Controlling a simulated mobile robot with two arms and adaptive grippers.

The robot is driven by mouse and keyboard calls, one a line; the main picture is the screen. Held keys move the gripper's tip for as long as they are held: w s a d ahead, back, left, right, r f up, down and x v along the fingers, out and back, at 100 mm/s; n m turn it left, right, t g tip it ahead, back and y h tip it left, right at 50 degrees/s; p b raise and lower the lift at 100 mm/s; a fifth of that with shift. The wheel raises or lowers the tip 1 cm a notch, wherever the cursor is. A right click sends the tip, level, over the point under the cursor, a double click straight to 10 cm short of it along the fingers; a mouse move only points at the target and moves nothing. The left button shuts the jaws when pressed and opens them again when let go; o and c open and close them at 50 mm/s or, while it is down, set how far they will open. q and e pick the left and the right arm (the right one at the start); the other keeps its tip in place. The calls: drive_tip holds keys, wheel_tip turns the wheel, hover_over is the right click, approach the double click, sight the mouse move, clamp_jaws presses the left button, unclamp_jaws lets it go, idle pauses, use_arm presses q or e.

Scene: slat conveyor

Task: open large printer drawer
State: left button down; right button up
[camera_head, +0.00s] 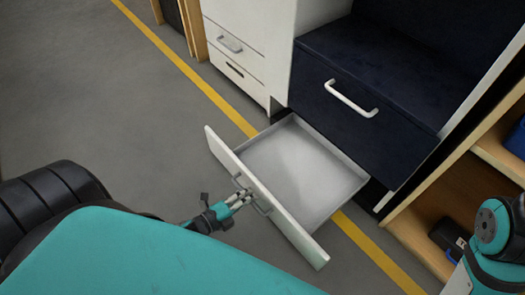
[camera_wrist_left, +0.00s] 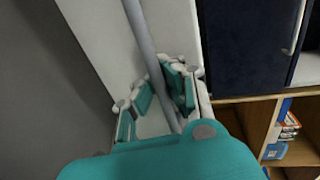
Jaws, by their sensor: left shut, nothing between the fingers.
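A low drawer with a white front (camera_head: 290,232) and a pale grey inside (camera_head: 300,165) stands pulled out and empty beneath a dark blue drawer front (camera_head: 360,120). Its grey bar handle (camera_head: 264,209) is partly covered by my left gripper (camera_head: 240,196), which is at the outer face of the front. In the left wrist view the handle bar (camera_wrist_left: 149,45) runs past the teal fingers of this gripper (camera_wrist_left: 165,95). The fingers are shut and grip nothing; whether they touch the bar cannot be told. My right gripper is out of view.
The dark blue drawer with its white handle (camera_head: 350,100) is shut. A white cabinet (camera_head: 235,50) with shut drawers stands left of it. A wooden shelf (camera_head: 430,215) is close on the right. Grey floor (camera_head: 110,110) in front is clear, crossed by a yellow line.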

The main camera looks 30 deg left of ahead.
use_arm(q)
drive_tip(key=shift+v, duration=0.75)
drive_tip(key=c, duration=2.1)
unclamp_jaws()
drive_tip(key=shift+f, duration=0.15)
drive_tip(key=o, duration=0.7)
drive_tip(key=v, duration=1.2)
drive_tip(key=shift+s, duration=0.1)
